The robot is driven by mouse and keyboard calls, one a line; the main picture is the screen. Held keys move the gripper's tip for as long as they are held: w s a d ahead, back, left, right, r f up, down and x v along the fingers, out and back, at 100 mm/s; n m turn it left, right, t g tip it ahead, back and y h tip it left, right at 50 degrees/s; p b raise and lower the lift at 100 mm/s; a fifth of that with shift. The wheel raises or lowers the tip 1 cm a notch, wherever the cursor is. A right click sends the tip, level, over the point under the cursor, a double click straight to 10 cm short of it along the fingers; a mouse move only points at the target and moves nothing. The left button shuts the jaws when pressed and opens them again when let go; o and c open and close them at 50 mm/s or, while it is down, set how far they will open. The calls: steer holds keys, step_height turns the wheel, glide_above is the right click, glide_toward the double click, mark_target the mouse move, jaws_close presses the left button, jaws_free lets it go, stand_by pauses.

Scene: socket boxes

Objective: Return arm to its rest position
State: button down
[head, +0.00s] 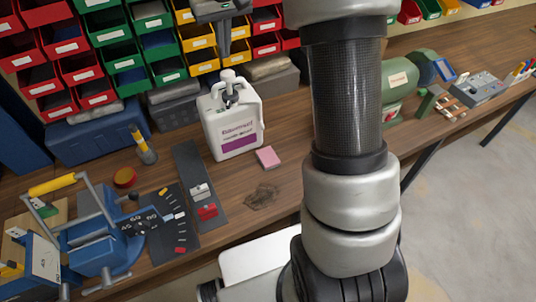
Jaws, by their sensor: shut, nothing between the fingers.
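My arm (348,110) rises through the middle of the head view, with silver joints and a dark woven link. It hides part of the bench behind it. My gripper (226,55) shows at the top, left of the arm, pointing down in front of the bins. Its dark fingers are together, with nothing seen between them. The fingertips are just above the handle of a white jug (232,125) in the picture; I cannot tell the gap in depth.
The wooden bench (300,180) holds a pink pad (268,157), a blue vise-like device (100,240), a blue case (95,135) and a green machine (400,85). Coloured bins (130,55) line the back. Grey floor (470,220) is clear at the right.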

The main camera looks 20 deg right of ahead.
steer(key=shift+w+v, duration=0.25)
steer(key=shift+v, duration=0.95)
steer(key=shift+r, duration=0.1)
steer(key=s+r+t, duration=0.1)
steer(key=s+r, duration=0.3)
steer(key=s, duration=0.4)
steer(key=s+r+t, duration=0.1)
steer(key=s+r, duration=0.3)
steer(key=s, duration=0.5)
steer(key=s+f+m+t, duration=0.1)
steer(key=s+f, duration=0.3)
steer(key=s, duration=1.1)
steer(key=shift+f, duration=0.15)
